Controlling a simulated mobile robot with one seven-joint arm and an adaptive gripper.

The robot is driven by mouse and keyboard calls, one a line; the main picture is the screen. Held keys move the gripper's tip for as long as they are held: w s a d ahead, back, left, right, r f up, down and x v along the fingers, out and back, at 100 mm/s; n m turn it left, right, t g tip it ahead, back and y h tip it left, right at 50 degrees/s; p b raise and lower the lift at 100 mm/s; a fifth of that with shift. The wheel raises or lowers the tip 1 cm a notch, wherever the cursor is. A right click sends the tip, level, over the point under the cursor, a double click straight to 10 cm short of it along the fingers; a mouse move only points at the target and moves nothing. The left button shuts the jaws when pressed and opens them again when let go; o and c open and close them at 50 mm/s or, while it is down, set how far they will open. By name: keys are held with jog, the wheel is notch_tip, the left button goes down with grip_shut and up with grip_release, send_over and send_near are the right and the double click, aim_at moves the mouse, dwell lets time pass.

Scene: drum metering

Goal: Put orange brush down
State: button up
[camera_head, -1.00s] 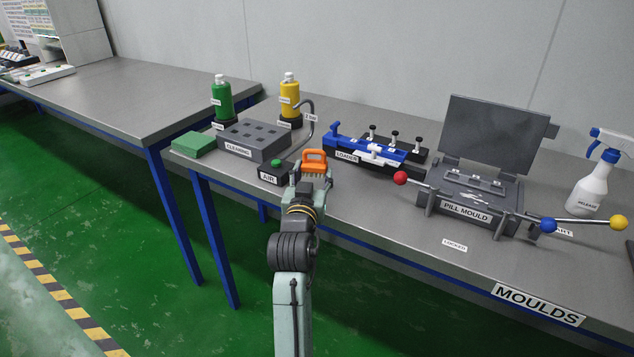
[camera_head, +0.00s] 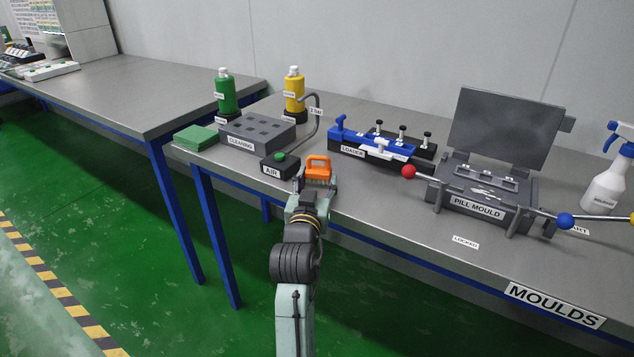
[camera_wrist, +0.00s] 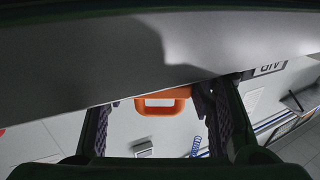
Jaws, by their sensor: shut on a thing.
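The orange brush (camera_head: 318,166) has a loop-shaped orange handle and is at the end of my arm, close to the front of the moulds table. My gripper (camera_head: 317,185) is shut on it. In the wrist view the orange handle (camera_wrist: 162,101) shows between the two dark fingers, and its lower part is hidden. I cannot tell whether the brush touches the table top. The black AIR box (camera_head: 279,167) with a green button stands just left of the brush.
The grey CLEANING block (camera_head: 257,144) and a green pad (camera_head: 195,138) are to the left. The blue LOADER (camera_head: 372,143) is behind right, with a red-knobbed lever (camera_head: 409,171) of the pill mould (camera_head: 478,207). Bare table top lies right of the brush, before the mould.

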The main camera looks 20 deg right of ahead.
jog(key=o, duration=1.3)
jog(key=shift+f, duration=0.8)
jog(key=shift+c, duration=0.2)
jog(key=shift+w, duration=0.1)
jog(key=shift+r, duration=0.3)
jog(key=shift+a+r+p, duration=0.1)
jog(key=shift+r+p, duration=0.55)
jog(key=shift+p, duration=0.05)
jog(key=s+a+b, duration=0.1)
jog(key=s+a+f, duration=0.1)
jog(key=shift+s+f+b, duration=0.1)
jog(key=shift+s+b, duration=0.3)
jog(key=r+p+v, duration=0.1)
jog(key=v, duration=0.7)
jog(key=shift+s+p, duration=0.35)
jog(key=shift+p, duration=0.05)
jog(key=shift+d+r, duration=0.1)
jog(key=shift+r, duration=0.05)
